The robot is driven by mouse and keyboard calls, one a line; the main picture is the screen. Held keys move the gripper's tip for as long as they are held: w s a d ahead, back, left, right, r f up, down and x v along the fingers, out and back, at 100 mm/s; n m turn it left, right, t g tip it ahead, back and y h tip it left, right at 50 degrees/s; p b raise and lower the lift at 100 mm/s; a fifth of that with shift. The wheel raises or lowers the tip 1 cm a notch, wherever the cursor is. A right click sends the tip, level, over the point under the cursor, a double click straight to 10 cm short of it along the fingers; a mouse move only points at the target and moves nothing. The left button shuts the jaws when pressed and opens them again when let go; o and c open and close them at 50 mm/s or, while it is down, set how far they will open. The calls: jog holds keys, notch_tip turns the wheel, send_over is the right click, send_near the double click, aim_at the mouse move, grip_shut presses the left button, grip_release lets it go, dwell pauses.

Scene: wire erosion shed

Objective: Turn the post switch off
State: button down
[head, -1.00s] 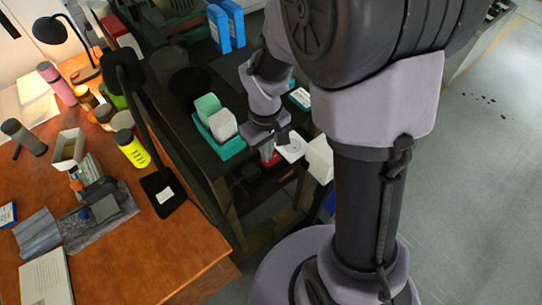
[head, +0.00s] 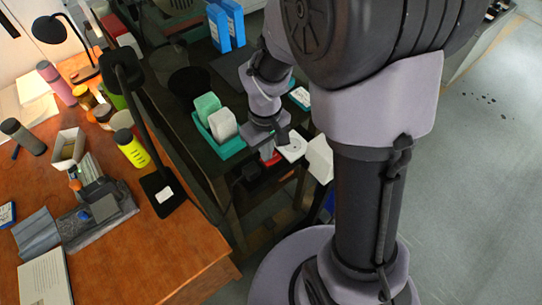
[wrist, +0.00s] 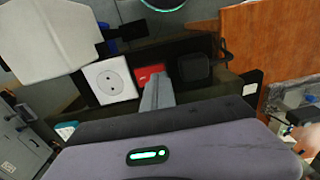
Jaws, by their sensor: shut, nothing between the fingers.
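A red switch (wrist: 148,72) is set in the dark front strip of the bench, between a white round-faced socket (wrist: 110,81) and a black square fitting (wrist: 193,68) in the wrist view. My gripper (wrist: 156,88) is shut and empty, its fingertips overlapping the lower edge of the red switch. I cannot tell whether they touch it. The head view shows my gripper (head: 268,153) from above, close to the red part (head: 272,160) and the socket (head: 292,147). The fingers hide part of the switch, and its on or off position is not readable.
A white box-like block (wrist: 45,40) juts out beside the socket. A teal tray (head: 226,149) with sponge-like blocks sits on the dark bench. A wooden desk (head: 180,255) with a lamp and bottles stands left. Grey floor (head: 480,150) is open at right.

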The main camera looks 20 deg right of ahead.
jog(key=shift+f+b, duration=0.5)
jog(key=shift+f, duration=0.2)
notch_tip(320, 180, up, 7)
jog(key=p, duration=0.6)
jog(key=shift+r, duration=0.15)
jog(key=s+a+r+m+t+y+b, duration=0.1)
jog(key=s+a+r+m+t+b, duration=0.1)
jog(key=s+r+m+t+b, duration=0.1)
jog(key=s+a+r+m+t+y+b, duration=0.1)
jog(key=s+r+m+b, duration=0.3)
jog(key=s+b, duration=0.4)
jog(key=shift+s+a+r+m+t, duration=0.4)
jog(key=shift+s+a+m+t, duration=0.1)
jog(key=shift+s+t, duration=0.45)
